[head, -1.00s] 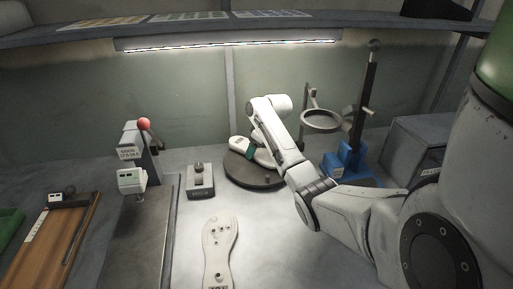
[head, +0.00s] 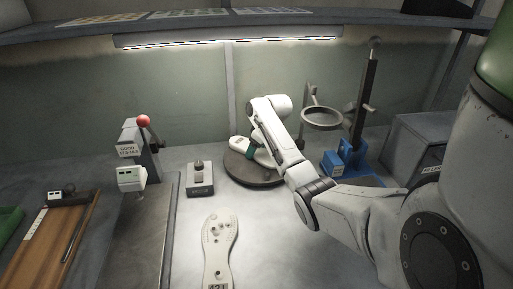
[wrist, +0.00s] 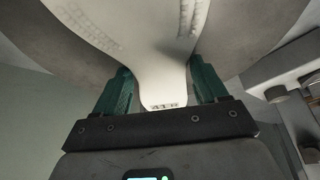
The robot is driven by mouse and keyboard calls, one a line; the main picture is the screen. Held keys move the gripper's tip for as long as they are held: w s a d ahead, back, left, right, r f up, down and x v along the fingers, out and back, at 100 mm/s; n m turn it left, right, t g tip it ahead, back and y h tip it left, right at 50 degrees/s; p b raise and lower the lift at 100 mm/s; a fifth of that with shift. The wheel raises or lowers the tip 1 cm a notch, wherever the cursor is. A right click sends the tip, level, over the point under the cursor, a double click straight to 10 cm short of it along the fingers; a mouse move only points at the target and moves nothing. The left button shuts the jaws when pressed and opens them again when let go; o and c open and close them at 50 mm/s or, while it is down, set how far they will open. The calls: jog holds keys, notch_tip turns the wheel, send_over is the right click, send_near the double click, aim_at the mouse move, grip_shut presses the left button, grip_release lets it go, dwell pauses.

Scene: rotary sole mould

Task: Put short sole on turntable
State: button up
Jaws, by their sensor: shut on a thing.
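A pale sole (wrist: 160,70) with a small number mark at its near end sits between the teal fingers of my gripper (wrist: 160,88) in the wrist view. My gripper (head: 250,151) is shut on it. In the head view the sole (head: 238,143) is over the round dark turntable (head: 240,176), partly hidden by my arm. The turntable's grey surface (wrist: 258,30) shows behind the sole in the wrist view. I cannot tell whether the sole rests on it or hangs slightly above.
Another pale sole with holes (head: 219,245) lies on the bench in front. A small block with a knob (head: 199,180) stands left of the turntable. A red-knobbed press (head: 140,150) is farther left.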

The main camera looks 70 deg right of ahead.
jog(key=o, duration=1.3)
jog(key=v, duration=1)
jog(key=shift+s+r+b, duration=0.15)
jog(key=shift+r+b, duration=0.2)
